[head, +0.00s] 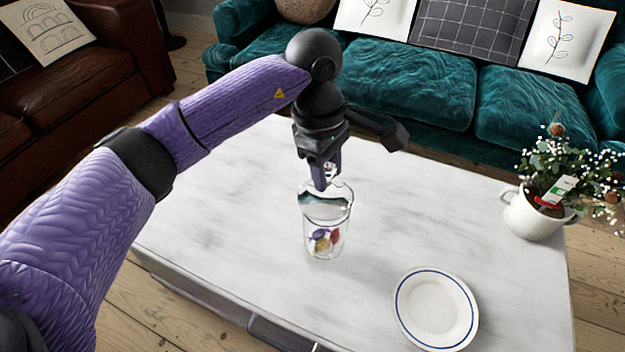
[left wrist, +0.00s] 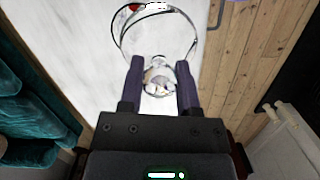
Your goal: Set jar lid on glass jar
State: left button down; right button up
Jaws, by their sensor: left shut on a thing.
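The glass jar (head: 322,240) stands upright on the marble table, with several coloured pieces inside it. The clear jar lid (head: 324,207) is at the jar's mouth in the head view and looks slightly tilted. My left gripper (head: 326,178) points down above the jar and is shut on the lid's knob. In the left wrist view the fingers of my left gripper (left wrist: 160,88) hold the round glass knob of the lid (left wrist: 160,75), with the lid's rim beyond. I cannot tell whether the lid is seated on the jar. My right gripper is not in view.
The white marble table (head: 230,215) has wide clear room around the jar. A white plate with a blue ring (head: 436,308) lies at the front right. A potted plant (head: 537,214) stands at the right edge. A teal sofa (head: 420,85) is behind the table.

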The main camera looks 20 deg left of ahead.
aim_at(328, 178)
pick_arm(q)
jog(key=n+p, duration=0.1)
jog(key=n, duration=0.1)
jog(key=w+n+p, duration=0.1)
jog(key=n, duration=0.2)
jog(key=w+r+n+t+p, duration=0.1)
jog(key=n, duration=0.1)
jog(key=shift+w+a+n, duration=0.1)
jog(key=shift+w+n, duration=0.15)
jog(key=shift+n, duration=0.15)
jog(key=n, duration=0.2)
jog(key=n+p, duration=0.1)
jog(key=shift+w+a+f+t, duration=0.2)
jog(key=shift+w+f+t, duration=0.05)
jog(key=shift+w+t, duration=0.1)
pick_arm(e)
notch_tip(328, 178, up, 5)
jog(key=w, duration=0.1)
pick_arm(q)
jog(key=shift+a+f+n+y, duration=0.1)
jog(key=shift+f+n+y, duration=0.2)
jog(key=shift+n, duration=0.1)
notch_tip(328, 178, down, 6)
jog(key=b, duration=0.4)
jog(key=shift+w, duration=0.1)
jog(key=shift+r, duration=0.1)
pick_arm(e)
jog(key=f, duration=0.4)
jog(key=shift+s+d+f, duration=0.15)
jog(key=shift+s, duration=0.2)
